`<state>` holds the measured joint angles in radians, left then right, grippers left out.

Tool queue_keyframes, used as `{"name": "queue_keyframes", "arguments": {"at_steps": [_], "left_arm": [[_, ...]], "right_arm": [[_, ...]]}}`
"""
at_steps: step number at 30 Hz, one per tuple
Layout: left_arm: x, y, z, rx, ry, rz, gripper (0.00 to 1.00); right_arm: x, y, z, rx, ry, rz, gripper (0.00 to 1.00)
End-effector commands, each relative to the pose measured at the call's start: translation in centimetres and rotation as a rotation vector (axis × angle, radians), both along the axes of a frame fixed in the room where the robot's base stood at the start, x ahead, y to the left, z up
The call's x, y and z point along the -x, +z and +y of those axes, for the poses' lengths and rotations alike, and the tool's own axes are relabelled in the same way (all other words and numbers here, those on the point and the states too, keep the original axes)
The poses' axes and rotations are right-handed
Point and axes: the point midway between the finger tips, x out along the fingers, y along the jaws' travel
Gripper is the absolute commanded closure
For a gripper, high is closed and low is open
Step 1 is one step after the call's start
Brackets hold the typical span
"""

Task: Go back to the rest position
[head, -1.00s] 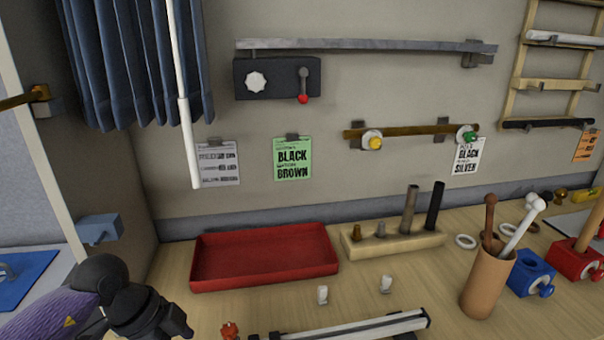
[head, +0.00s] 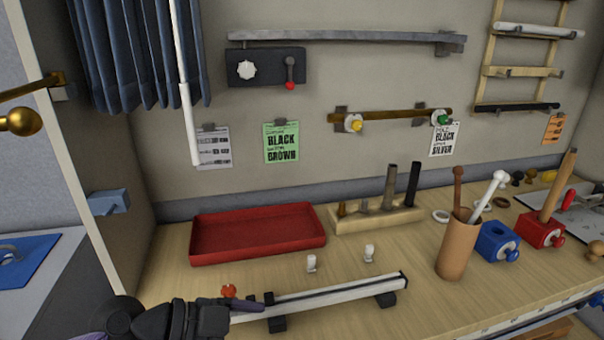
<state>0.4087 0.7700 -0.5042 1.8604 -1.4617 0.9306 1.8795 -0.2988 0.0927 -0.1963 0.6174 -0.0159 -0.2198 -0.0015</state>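My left gripper (head: 235,310) shows at the bottom left, a dark gripper with its forearm running off the lower edge. Its fingers point right, near the left end of a white rail with dark feet (head: 335,295) on the wooden table (head: 215,284). A small red knob (head: 228,291) shows just behind it. I see nothing held in it, but its finger gap is not clear from this angle. I cannot tell whether it touches the rail. My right gripper is out of view.
A red tray (head: 258,256) lies behind the gripper. Two small white pegs (head: 311,263) stand behind the rail. A wooden block with upright rods (head: 385,218), a brown cup with sticks (head: 458,248) and a blue block (head: 496,240) stand to the right. Bare table lies between them.

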Motion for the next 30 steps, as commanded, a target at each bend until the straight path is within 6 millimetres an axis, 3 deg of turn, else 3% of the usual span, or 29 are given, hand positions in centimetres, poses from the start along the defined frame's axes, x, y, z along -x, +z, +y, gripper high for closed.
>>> {"name": "queue_keyframes", "arguments": {"at_steps": [3, 5, 7, 9, 11, 12, 16, 21, 27, 30], "left_arm": [[-0.1, 3.5, -2.7, 0.284, 0.083, -0.161, 0.22], [-0.5, 5.5, -2.9, 0.427, 0.189, -0.243, 0.22], [-1.3, 7.3, -1.9, 0.576, 0.389, -0.318, 0.22], [-2.2, 7.6, 0.9, 0.662, 0.692, -0.342, 0.22], [-2.3, 5.6, 4.2, 0.637, 0.992, -0.287, 0.22], [-1.8, 3.4, 6.2, 0.569, 1.169, -0.213, 0.22], [2.4, -4.0, 9.4, 0.250, 1.480, 0.100, 0.22], [9.5, -10.0, 9.4, -0.106, 1.515, 0.471, 0.22], [18.0, -13.0, 7.4, -0.415, 1.329, 0.837, 0.22], [17.8, -17.1, 7.3, -0.450, 1.312, 0.864, 0.22]], "right_arm": [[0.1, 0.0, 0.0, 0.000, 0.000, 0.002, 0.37], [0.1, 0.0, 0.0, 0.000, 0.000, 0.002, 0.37], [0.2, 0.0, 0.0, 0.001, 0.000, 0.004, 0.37], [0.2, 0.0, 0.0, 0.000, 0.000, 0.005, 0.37], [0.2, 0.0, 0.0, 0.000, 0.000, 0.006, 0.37], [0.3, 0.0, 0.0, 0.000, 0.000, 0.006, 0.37], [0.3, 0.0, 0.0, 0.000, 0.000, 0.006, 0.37], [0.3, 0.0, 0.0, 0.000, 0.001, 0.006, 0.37], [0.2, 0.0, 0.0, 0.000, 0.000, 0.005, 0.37], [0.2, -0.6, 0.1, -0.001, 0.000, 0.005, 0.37]]}}
